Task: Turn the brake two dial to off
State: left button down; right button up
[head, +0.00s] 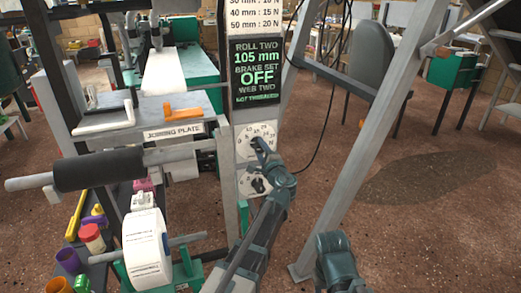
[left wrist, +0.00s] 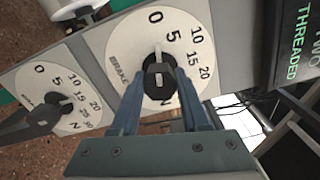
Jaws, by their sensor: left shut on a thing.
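Two round white dials with dark knobs sit one above the other on a grey post. My left gripper (head: 262,147) is at the upper dial (head: 254,130), and in the left wrist view its fingers (left wrist: 160,90) are shut on that dial's black knob (left wrist: 158,76). A pale mark on the knob points roughly to the 0 on the dial face (left wrist: 128,50). My right gripper's fingers are not seen.
A dark display (head: 257,75) above the dials reads "ROLL TWO 105 mm, BRAKE SET OFF, WEB TWO NOT THREADED". A black roller (head: 100,168) and a white paper roll (head: 146,248) stand left. A slanted grey frame post (head: 352,150) stands right, with a black cable hanging near.

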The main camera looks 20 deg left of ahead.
pick_arm(q)
jog(key=shift+c, duration=1.9)
grip_release()
jog(key=v, duration=1.4)
jog(key=shift+a, duration=0.1)
